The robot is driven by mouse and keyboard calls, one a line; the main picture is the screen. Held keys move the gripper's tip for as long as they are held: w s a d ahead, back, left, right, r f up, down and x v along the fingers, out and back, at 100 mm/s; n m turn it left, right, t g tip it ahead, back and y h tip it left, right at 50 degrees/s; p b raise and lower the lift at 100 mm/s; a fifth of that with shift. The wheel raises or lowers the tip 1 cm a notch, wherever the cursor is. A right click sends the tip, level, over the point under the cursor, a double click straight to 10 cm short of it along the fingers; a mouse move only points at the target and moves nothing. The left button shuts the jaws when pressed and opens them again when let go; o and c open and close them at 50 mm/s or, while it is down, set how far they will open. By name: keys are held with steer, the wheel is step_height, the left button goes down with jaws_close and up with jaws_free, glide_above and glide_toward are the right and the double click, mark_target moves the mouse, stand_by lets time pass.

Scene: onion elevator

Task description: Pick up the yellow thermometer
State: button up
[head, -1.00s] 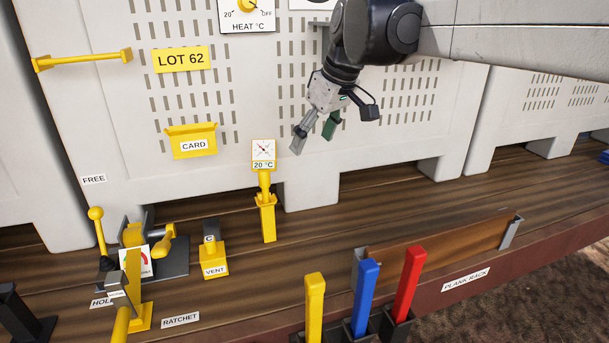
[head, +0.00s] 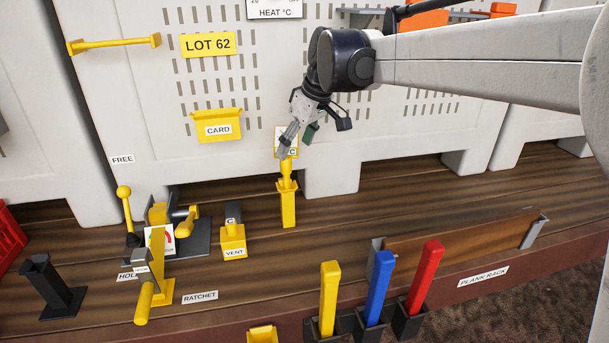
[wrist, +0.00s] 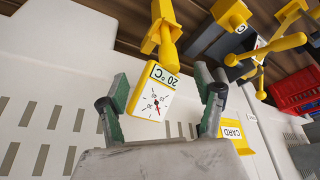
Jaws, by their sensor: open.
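The yellow thermometer (head: 286,165) stands upright in a yellow holder (head: 288,208) on the wooden deck, in front of the pale bin wall. Its white dial head is partly hidden by my gripper in the head view. In the wrist view the dial (wrist: 153,100), labelled 20 °C, appears upside down between the two fingers, with its yellow handle (wrist: 168,50) running up to the holder. My gripper (head: 298,146) is open at the dial head. In the wrist view my gripper (wrist: 165,92) has a finger on each side of the dial, with gaps visible; contact cannot be told.
A yellow card pocket (head: 217,126) is on the bin wall to the left. The vent block (head: 233,238) and ratchet levers (head: 160,262) stand left of the holder. Yellow, blue and red handles (head: 378,290) and a plank rack (head: 460,240) are at front right.

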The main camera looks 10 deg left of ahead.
mark_target(291, 154)
steer(key=shift+p+x, duration=0.4)
steer(key=shift+x, duration=2.3)
jaws_close()
